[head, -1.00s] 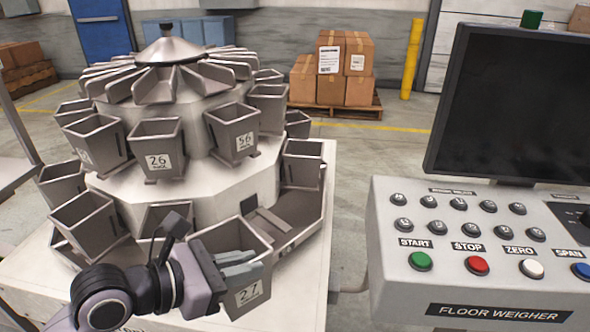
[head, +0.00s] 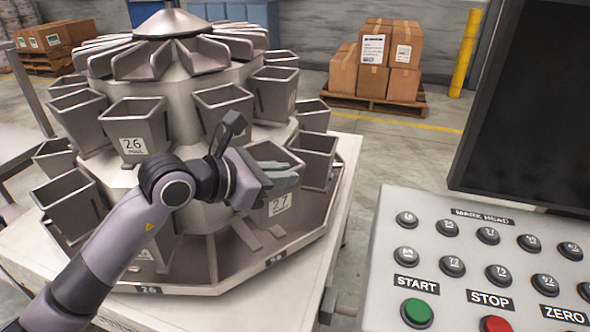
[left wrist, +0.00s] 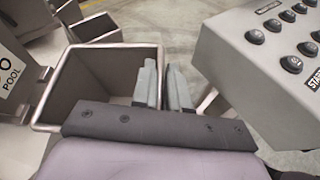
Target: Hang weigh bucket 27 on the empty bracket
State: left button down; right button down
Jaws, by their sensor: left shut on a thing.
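Weigh bucket 27 (head: 281,204) is a grey metal bucket with a white number label, roughly upright, at the right front of the multihead weigher (head: 204,215). My left gripper (head: 278,178) is shut on its wall near the rim. In the left wrist view the two fingers (left wrist: 163,84) straddle the right wall of the open-topped bucket (left wrist: 92,72). The bucket is in front of the lower ring, close to a neighbouring lower bucket (head: 313,160). I cannot make out the empty bracket; the bucket and my gripper cover that part. Whether the bucket touches the weigher is unclear.
Bucket 26 (head: 134,125) and other upper buckets hang above and left. The control panel (head: 470,235) with its buttons and dark screen (head: 530,100) stands close on the right. Cartons (head: 377,60) on a pallet stand far behind, with open floor between.

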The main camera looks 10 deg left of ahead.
aim_at(276, 202)
pick_arm(q)
jog(key=shift+w+r, duration=0.15)
jog(key=shift+w, duration=0.1)
jog(key=f+b, duration=0.2)
jog(key=w+a+f+b, duration=0.1)
jog(key=f+b, duration=0.1)
jog(key=f, duration=0.1)
jog(key=f+b, duration=0.2)
jog(key=f, duration=0.1)
jog(key=shift+w+a+b, duration=0.15)
jog(key=shift+w+b, duration=0.05)
jog(key=shift+b, duration=0.1)
jog(key=shift+w+a+b, duration=0.35)
jog(key=shift+w+a, duration=0.55)
jog(key=shift+w, duration=0.1)
jog(key=shift+w+a+f, duration=0.15)
jog(key=shift+w+a, duration=0.05)
jog(key=shift+f+b, duration=0.7)
jog(key=shift+b, duration=0.05)
